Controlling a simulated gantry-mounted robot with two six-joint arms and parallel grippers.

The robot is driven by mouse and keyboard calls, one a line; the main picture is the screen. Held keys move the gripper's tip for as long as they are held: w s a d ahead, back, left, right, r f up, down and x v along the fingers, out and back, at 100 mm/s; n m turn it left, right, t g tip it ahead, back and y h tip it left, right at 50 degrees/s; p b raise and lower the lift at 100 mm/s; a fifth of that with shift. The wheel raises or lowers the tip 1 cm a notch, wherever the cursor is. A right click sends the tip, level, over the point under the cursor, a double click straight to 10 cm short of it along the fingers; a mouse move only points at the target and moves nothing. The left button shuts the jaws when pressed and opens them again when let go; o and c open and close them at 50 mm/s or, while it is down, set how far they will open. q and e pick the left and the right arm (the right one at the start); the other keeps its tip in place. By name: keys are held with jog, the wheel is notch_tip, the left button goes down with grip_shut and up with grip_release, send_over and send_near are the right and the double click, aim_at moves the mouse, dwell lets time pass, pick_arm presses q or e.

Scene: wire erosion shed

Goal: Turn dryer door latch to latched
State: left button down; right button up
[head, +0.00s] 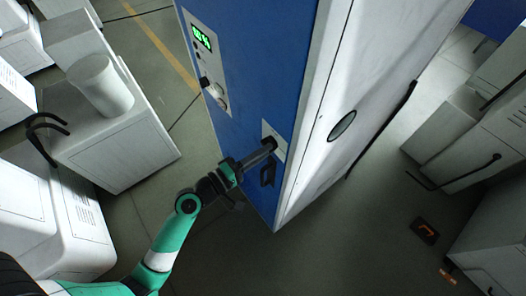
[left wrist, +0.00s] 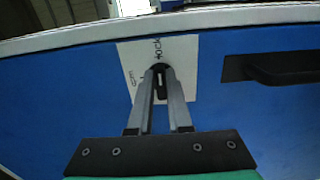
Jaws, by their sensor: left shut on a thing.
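The blue dryer cabinet (head: 240,95) stands in the middle of the head view. A white latch plate (head: 280,153) sits low on its blue face near the right edge. In the left wrist view the plate (left wrist: 128,60) carries small printed labels, too blurred to read surely. My left gripper (head: 269,147) reaches the plate from the lower left. In the left wrist view its two fingers (left wrist: 161,72) are shut on the small dark latch knob (left wrist: 161,88) at the plate's middle. The fingers partly hide the knob, so its exact angle is hard to tell. My right gripper is out of view.
A dark door handle (head: 267,175) juts out just below the plate; it also shows at right in the left wrist view (left wrist: 280,68). A panel with a green display (head: 202,38) and switch is higher up. Grey cabinets (head: 110,145) flank the left; floor between is clear.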

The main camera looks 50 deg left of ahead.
pick_arm(q)
jog(key=c, duration=0.8)
grip_release()
jog(key=shift+c, duration=0.2)
jog(key=s+b, duration=0.2)
jog(key=s, duration=0.9)
jog(key=shift+s+a+b, duration=0.3)
jog(key=shift+a+b, duration=0.05)
jog(key=shift+a, duration=0.1)
